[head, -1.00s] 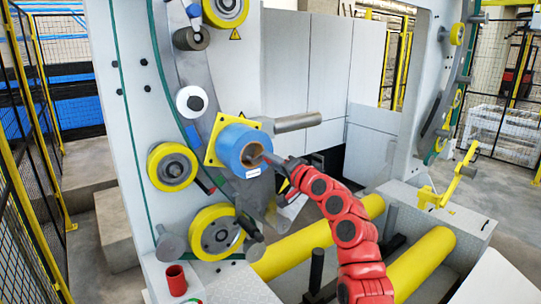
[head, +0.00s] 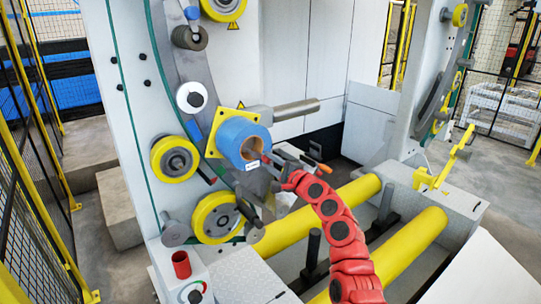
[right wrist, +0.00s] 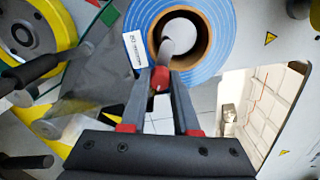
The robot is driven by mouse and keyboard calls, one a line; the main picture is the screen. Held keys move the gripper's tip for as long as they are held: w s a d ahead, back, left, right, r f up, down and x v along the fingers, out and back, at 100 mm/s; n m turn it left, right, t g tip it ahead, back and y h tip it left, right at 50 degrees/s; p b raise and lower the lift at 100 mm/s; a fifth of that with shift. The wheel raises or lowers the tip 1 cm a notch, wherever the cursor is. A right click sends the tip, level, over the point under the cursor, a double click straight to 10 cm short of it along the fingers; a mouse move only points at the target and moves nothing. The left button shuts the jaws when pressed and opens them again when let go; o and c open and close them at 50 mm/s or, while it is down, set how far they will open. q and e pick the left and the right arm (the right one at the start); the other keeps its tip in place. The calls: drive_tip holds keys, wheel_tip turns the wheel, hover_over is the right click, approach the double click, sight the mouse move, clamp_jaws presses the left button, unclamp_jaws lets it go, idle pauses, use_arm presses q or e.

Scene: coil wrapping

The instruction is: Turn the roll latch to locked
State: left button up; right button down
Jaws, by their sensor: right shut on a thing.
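The blue roll (head: 237,135) with a brown core sits on the yellow square plate (head: 215,143) of the ring. In the right wrist view the blue roll (right wrist: 222,45) faces me, and the roll latch (right wrist: 163,68) shows as a grey lever with a red tip, running from the core down between my fingers. My right gripper (right wrist: 162,80) is shut on this latch, its grey fingers on either side of it. In the head view my right gripper (head: 272,162) is at the lower right of the roll's face, and the latch is mostly hidden there. My left gripper is out of view.
Yellow wheels (head: 175,158) and a second one (head: 216,218) sit on the ring at left. A grey bar (head: 290,110) juts out behind the roll. Yellow rollers (head: 315,217) lie below my right arm.

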drive_tip(key=shift+f+m, duration=0.25)
drive_tip(key=shift+m, duration=0.05)
drive_tip(key=c, duration=0.6)
unclamp_jaws()
drive_tip(key=shift+c, duration=0.2)
drive_tip(key=shift+r, duration=0.1)
drive_tip(key=shift+s+d, duration=0.25)
drive_tip(key=shift+s, duration=0.2)
drive_tip(key=b+v, duration=0.5)
drive_tip(key=v, duration=1.1)
drive_tip(key=shift+s+d, duration=0.1)
drive_tip(key=shift+s, duration=0.05)
